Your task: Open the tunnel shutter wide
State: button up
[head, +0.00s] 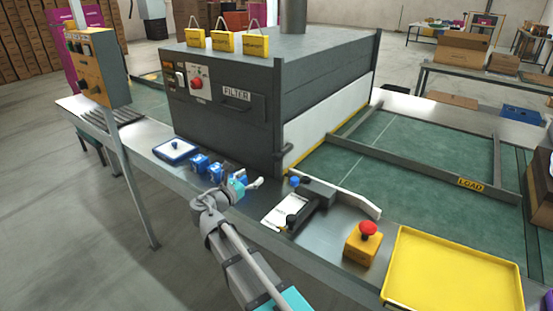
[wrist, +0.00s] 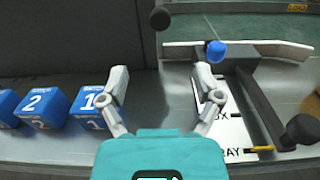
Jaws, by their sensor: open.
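The tunnel shutter (head: 338,122) is a white panel across the right-hand mouth of the dark grey tunnel (head: 222,118). A small dark handle (head: 284,152) sticks out near the shutter's lower front corner. A dark round knob (wrist: 160,18) shows at the top of the wrist view; I cannot tell surely that it is this handle. My gripper (head: 248,186) is in front of the tunnel's near corner, over the metal ledge. In the wrist view its two fingers (wrist: 160,88) are spread apart with nothing between them.
Blue numbered cubes (wrist: 85,108) stand left of my gripper. A guide with a blue knob (wrist: 215,51) and a black knob (wrist: 302,130) stands to the right, by a white labelled plate (head: 284,211). A red stop button (head: 368,229) and yellow tray (head: 455,270) lie further right.

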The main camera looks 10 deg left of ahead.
aim_at(275, 159)
jog(key=x, duration=1.3)
jog(key=shift+w+d, duration=0.1)
jog(key=shift+w, duration=0.05)
grip_shut()
dwell(0.3)
